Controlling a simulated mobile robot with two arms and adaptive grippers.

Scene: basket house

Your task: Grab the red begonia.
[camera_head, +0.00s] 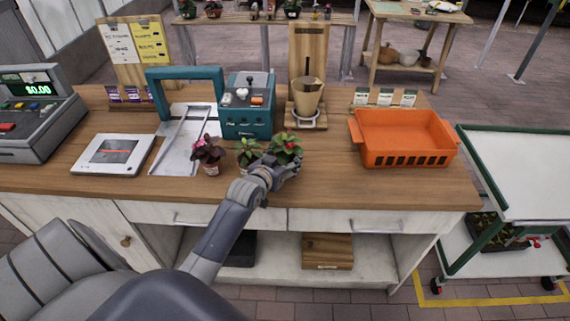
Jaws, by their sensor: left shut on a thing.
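Three small potted plants stand in a row near the front of the wooden counter. The right one, green with a small red bloom, looks like the red begonia (287,146). The middle plant (247,151) is green, and the left plant (208,151) has dark leaves and a pinkish-red bloom. My left gripper (288,170) is at the right plant, shut on it low down; the gripper hides its pot. I cannot tell whether that pot touches the counter. My right gripper is not in view.
An orange crate (404,137) stands to the right on the counter (400,187). Behind the plants are a teal machine (248,108) and a wooden stand with a tan pot (307,96). A cash register (35,115) is at the far left. The counter's front right is clear.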

